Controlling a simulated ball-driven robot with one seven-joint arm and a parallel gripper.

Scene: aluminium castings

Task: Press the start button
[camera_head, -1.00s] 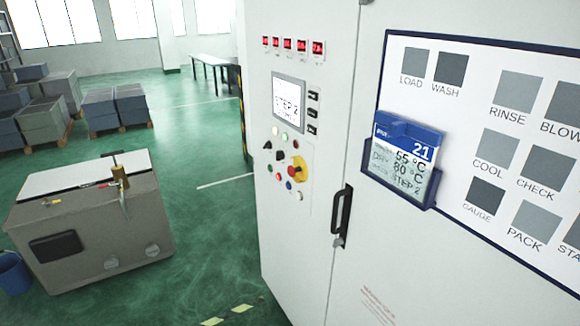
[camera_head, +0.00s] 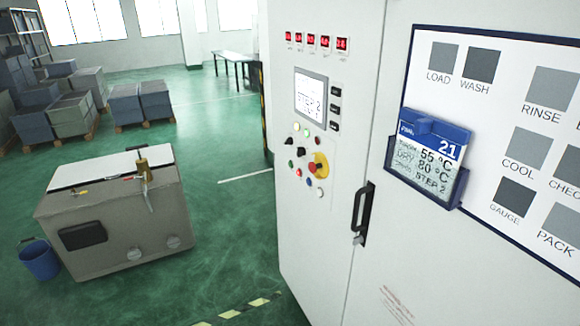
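A white control cabinet (camera_head: 325,230) stands right of centre. A green button (camera_head: 291,164) sits at the cluster's lower left. Black knobs, a red-on-yellow emergency stop (camera_head: 317,165), and white, blue and red buttons sit around it. I cannot read the labels, so I cannot tell which is the start button. My gripper is not in view.
A black door handle (camera_head: 362,213) juts from the cabinet. A card holder (camera_head: 427,160) and a board (camera_head: 520,120) are on the right. A grey chest (camera_head: 120,225) and blue bucket (camera_head: 39,260) stand at left. Green floor (camera_head: 235,225) between chest and cabinet is open.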

